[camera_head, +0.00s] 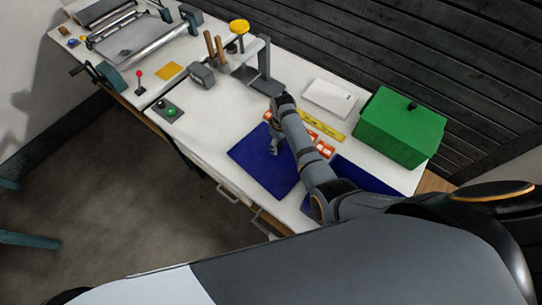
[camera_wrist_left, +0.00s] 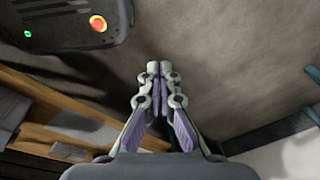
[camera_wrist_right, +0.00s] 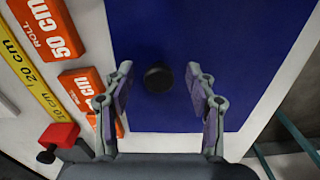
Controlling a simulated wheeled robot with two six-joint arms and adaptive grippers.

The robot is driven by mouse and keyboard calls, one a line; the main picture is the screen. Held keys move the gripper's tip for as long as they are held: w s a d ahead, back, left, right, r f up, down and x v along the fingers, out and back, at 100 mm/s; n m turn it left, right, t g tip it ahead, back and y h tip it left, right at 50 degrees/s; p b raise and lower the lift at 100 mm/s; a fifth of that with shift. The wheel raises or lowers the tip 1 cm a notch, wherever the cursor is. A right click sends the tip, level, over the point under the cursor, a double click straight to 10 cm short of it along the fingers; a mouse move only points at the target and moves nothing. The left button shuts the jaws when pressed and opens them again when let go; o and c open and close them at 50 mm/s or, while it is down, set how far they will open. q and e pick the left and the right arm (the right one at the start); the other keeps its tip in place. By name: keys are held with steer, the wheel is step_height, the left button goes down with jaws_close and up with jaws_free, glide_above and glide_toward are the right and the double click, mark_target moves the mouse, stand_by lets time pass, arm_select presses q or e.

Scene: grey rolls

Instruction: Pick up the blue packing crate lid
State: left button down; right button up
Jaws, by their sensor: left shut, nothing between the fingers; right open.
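The blue packing crate lid (camera_head: 255,165) lies flat on the white table, at its front edge, in the head view. In the right wrist view the blue lid (camera_wrist_right: 235,45) fills the middle, with a round black knob (camera_wrist_right: 158,77) on it. My right gripper (camera_head: 275,147) is over the lid and hides the knob in the head view. In the right wrist view my right gripper (camera_wrist_right: 160,73) is open, with its fingers on either side of the knob in the picture. My left gripper (camera_wrist_left: 159,66) is shut and empty, away from the lid.
Orange labelled blocks (camera_wrist_right: 48,25) and a yellow ruler (camera_wrist_right: 22,62) lie beside the lid. Another blue object (camera_head: 376,184) is partly hidden behind my right arm. A green box (camera_head: 400,127) and a white box (camera_head: 330,97) stand farther back.

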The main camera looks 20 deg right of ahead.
steer(key=shift+w+f, duration=0.1)
steer(key=shift+f, duration=0.15)
steer(key=c, duration=0.5)
jaws_close()
arm_select(q)
steer(key=shift+s+a, duration=0.1)
steer(key=shift+s, duration=0.2)
